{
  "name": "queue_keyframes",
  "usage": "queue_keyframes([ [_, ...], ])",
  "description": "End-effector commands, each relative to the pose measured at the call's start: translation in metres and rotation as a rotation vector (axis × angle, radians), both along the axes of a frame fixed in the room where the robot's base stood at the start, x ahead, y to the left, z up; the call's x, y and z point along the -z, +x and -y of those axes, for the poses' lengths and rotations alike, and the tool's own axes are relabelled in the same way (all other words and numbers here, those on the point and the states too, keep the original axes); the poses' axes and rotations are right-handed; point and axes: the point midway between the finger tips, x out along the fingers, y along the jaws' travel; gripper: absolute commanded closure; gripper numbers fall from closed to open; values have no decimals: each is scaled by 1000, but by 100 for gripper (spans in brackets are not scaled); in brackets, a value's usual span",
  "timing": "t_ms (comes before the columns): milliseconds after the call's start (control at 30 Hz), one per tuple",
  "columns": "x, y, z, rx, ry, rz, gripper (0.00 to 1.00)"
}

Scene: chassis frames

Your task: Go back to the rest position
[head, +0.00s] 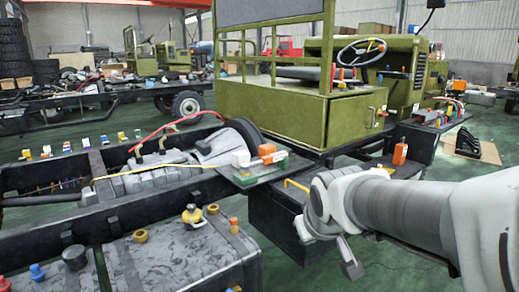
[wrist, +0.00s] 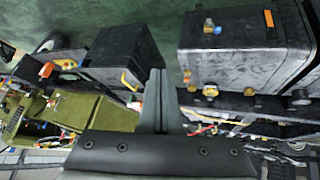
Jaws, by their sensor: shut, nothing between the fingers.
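My gripper (head: 350,268) hangs at the end of my grey and white arm, which reaches in from the right in the head view. Its fingers point down beside a black box (head: 284,222) with a yellow handle on the side of the chassis. In the wrist view my gripper (wrist: 158,75) shows its two fingers together with nothing between them. I cannot tell from these views whether the fingers touch anything.
A dark tank (head: 180,258) with yellow caps lies at the front left. The black chassis frame (head: 105,215) carries a gearbox and hoses. A green vehicle cab (head: 270,115) stands behind. Green floor (head: 390,270) is open below my arm.

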Motion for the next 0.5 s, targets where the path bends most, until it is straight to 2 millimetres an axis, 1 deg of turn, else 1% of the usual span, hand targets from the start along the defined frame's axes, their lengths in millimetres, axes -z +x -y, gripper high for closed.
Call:
queue_keyframes([
  [33,-6,-19,8,30,8,-9,100],
  [200,-10,-82,27,128,55,-67,100],
  [300,-8,-114,34,173,88,-98,100],
  [500,1,-169,40,238,158,-154,100],
])
